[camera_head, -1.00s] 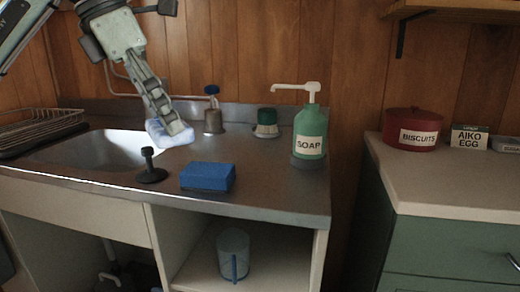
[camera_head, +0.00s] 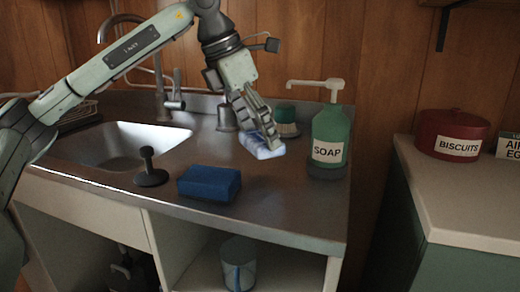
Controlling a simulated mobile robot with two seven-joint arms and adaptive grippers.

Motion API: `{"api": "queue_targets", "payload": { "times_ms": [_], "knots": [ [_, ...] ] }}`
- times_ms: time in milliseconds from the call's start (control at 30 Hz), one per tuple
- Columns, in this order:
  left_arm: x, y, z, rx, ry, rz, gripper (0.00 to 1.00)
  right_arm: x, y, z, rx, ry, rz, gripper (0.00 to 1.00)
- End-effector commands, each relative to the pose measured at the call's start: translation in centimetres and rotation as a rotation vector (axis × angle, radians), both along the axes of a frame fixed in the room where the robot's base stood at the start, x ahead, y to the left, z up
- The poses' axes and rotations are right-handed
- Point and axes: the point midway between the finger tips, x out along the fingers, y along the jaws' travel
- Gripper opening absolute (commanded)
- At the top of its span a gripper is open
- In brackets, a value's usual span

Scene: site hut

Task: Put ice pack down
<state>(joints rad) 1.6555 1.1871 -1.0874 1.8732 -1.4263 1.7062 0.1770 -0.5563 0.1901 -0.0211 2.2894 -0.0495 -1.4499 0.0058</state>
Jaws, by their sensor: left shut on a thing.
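The ice pack (camera_head: 262,148) is a small pale blue and white block. My left gripper (camera_head: 260,133) comes down from above and is shut on it. The pack is over the metal sink counter (camera_head: 300,205), behind and to the right of the blue sponge and left of the soap bottle. I cannot tell whether its underside touches the counter. My right gripper is out of view.
A blue sponge (camera_head: 209,183) and a black plunger-like stopper (camera_head: 150,168) are near the counter's front. A green soap bottle (camera_head: 330,138) stands right of the pack; a green-topped brush (camera_head: 286,120) is behind. The sink basin (camera_head: 115,145) is left. Bare counter lies right of the sponge.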

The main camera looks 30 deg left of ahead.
Motion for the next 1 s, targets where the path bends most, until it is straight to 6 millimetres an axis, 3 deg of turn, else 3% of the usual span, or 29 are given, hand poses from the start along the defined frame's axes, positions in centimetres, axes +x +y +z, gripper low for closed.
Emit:
{"api": "queue_targets", "payload": {
  "times_ms": [367,833,867,933,1000],
  "knots": [
    [0.4,-0.1,-4.0,0.0,-0.001,0.001,0.48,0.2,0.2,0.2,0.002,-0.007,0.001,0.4],
    [0.4,-0.2,-4.6,0.0,-0.002,0.0,0.48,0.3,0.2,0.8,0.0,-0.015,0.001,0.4],
    [0.4,-0.2,-4.5,-0.001,-0.001,0.0,0.89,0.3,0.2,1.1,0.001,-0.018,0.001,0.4],
    [0.4,-0.2,-4.5,-0.001,-0.001,0.0,0.98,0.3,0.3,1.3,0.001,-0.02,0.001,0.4],
    [0.4,-0.2,-4.5,0.0,-0.001,0.0,1.0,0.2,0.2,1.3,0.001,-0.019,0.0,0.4]
  ]
}}
